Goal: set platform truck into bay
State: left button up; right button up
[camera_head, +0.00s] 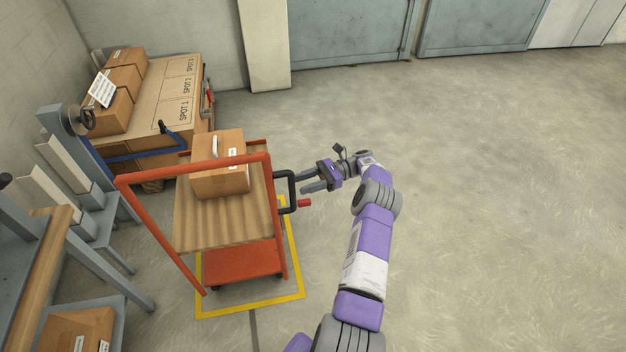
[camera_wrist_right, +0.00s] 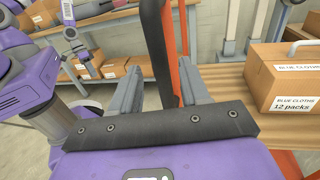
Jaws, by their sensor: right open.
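The platform truck has an orange-red frame (camera_head: 274,215) and a wooden deck (camera_head: 205,235), with a cardboard box (camera_head: 221,178) on top. The bay is a yellow outline (camera_head: 296,258) on the floor. The truck stands over it; its near side and near corners show, and its far part is hidden. My right gripper (camera_head: 308,188) is open at the black handle (camera_head: 291,190) on the truck's right side. In the right wrist view the handle (camera_wrist_right: 160,45) lies between the two open fingers (camera_wrist_right: 160,90). What seems to be my left gripper shows small in that view (camera_wrist_right: 74,44), its jaws unclear.
A large carton (camera_head: 165,85) marked with spots holds smaller boxes at the back left. A grey stand (camera_head: 75,160) and a wooden-edged bench (camera_head: 52,245) line the left side. The floor to the right is open up to the grey doors (camera_head: 345,30).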

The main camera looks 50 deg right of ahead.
jog(key=shift+b+v, duration=0.7)
jog(key=shift+v, duration=0.8)
